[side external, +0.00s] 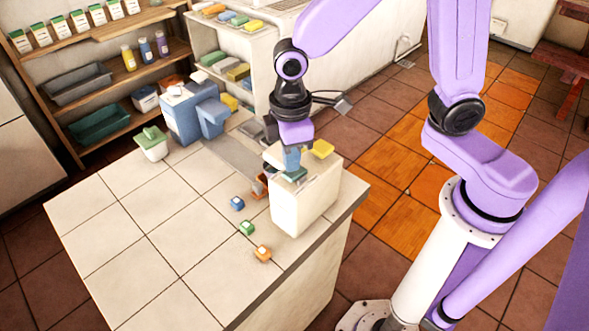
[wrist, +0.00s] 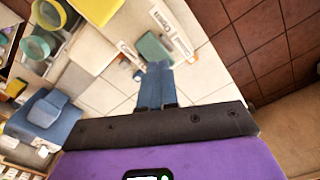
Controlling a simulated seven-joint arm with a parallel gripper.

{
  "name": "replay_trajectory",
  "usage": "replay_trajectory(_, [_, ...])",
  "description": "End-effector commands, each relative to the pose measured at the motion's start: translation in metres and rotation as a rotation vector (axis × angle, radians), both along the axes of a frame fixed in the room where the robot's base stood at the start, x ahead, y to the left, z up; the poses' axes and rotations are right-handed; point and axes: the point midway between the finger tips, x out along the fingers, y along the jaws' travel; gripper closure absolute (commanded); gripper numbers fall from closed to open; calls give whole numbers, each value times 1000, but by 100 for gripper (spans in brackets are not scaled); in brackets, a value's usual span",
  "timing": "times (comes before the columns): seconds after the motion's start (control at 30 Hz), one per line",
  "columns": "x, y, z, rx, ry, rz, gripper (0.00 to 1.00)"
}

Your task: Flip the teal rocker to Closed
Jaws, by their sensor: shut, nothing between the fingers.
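The teal rocker (side external: 295,174) sits on top of a cream box (side external: 300,207) at the counter's right edge. In the wrist view the rocker (wrist: 151,46) lies between two white label strips, one at its upper right (wrist: 171,31) and one at its lower left (wrist: 128,52). Their print is too small to read surely. My gripper (side external: 291,168) points down over the box, close to the rocker. In the wrist view its blue fingers (wrist: 157,68) are together and empty, with tips just below the rocker. I cannot tell whether they touch it or which way it tilts.
A yellow part (side external: 322,149) stands at the box's far side. A blue dispenser-like unit (side external: 184,112) and a green-lidded jar (side external: 152,145) stand at the back. The front-left tiles are clear.

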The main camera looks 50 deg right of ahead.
Motion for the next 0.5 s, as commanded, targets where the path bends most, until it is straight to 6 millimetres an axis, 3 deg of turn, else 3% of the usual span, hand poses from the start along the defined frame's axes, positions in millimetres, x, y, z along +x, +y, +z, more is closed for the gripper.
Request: replay_trajectory(0.5, [0,0,-7,-1,1,0,100])
